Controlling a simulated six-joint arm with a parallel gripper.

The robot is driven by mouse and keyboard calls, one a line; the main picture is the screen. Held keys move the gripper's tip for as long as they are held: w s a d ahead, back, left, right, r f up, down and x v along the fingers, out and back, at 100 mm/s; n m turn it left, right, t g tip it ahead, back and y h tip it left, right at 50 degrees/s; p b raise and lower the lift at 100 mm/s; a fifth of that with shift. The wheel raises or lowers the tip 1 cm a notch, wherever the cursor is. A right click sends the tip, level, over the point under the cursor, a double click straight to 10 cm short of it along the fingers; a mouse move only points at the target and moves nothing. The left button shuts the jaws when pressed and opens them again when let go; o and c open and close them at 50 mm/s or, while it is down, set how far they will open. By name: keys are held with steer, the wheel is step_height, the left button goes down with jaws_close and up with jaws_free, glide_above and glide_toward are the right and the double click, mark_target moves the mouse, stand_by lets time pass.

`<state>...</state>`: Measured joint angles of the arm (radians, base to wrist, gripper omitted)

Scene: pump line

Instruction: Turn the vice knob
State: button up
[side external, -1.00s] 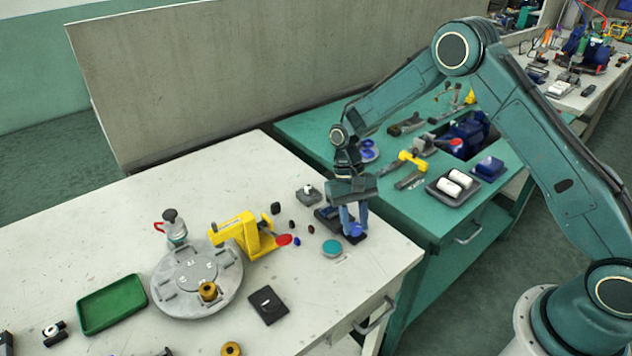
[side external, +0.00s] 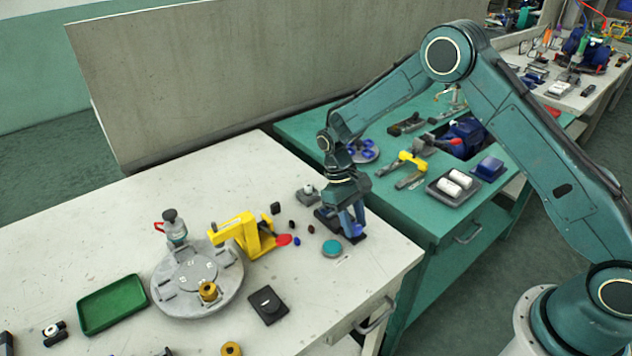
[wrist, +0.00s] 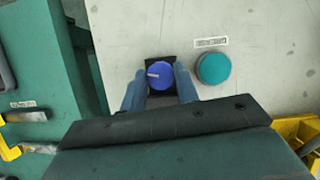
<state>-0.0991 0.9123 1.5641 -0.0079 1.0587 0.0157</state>
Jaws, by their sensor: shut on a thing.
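The vice knob (wrist: 161,76) is a round blue knob with a pale pointer line on its top. In the wrist view it lies between the two blue fingers of my gripper (wrist: 160,90), which is shut on it. The pointer line points left. In the side view my gripper (side external: 352,223) reaches down to the knob (side external: 357,230) at the right corner of the pale bench. The dark vice base (side external: 326,217) shows partly around it. My fingers hide part of the knob and the base there.
A teal round disc (wrist: 213,68) sits close beside the knob. A yellow clamp with a red tip (side external: 240,233) stands left of it, next to a grey round plate (side external: 165,291). A green bench (side external: 410,215) adjoins behind. Bare bench lies in front.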

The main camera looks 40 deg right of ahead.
steer(key=o, duration=0.9)
steer(key=shift+o, duration=0.2)
steer(key=v, duration=1.3)
steer(key=shift+r, duration=0.4)
steer(key=shift+w, duration=0.1)
steer(key=shift+r, duration=0.15)
